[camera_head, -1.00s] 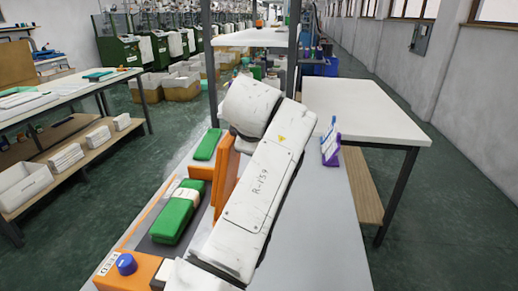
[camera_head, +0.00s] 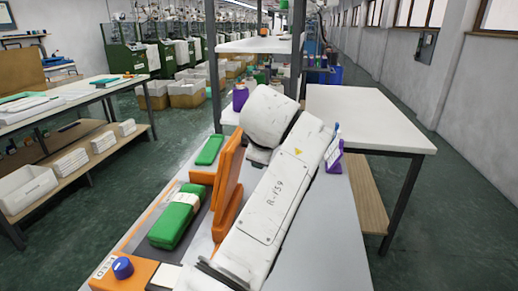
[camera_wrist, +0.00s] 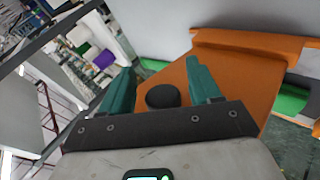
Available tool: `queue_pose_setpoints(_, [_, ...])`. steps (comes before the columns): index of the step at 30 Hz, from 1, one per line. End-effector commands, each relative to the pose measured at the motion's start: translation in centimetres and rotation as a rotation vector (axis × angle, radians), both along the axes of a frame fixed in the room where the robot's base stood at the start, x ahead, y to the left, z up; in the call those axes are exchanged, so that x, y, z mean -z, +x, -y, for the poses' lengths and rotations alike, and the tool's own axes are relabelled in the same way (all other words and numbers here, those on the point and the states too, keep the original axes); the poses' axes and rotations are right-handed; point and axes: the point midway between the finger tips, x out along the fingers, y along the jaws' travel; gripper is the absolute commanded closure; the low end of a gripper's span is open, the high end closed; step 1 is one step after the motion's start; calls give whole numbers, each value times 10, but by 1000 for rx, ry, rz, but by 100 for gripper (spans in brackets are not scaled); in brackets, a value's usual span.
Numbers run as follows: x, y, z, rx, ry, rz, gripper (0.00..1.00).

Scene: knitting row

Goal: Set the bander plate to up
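The orange bander plate (camera_head: 229,182) stands steeply, leaning a little, on the grey machine bed in the head view. My white arm stands close on its right and hides part of it. In the wrist view the orange plate (camera_wrist: 232,78) fills the space ahead of and beside the fingers. My gripper (camera_wrist: 162,67) has two teal fingers, spread apart. A dark round knob (camera_wrist: 163,97) shows between them, with visible gaps on both sides. I cannot tell if the right finger touches the plate. The gripper is hidden in the head view.
Green blocks (camera_head: 176,217) and (camera_head: 209,150) lie left of the plate. A blue knob (camera_head: 123,267) sits on the orange front housing. A purple holder (camera_head: 334,157) stands at the right, near the arm. A white table (camera_head: 365,115) is behind it.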

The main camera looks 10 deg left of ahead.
Motion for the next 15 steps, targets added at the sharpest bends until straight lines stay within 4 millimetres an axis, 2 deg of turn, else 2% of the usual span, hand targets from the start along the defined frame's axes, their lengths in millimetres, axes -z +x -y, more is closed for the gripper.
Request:
queue_pose_setpoints(8, [-6,-4,-4,-7,2,5,38])
queue_pose_setpoints(15, [-31,-30,3,-6,5,8,38])
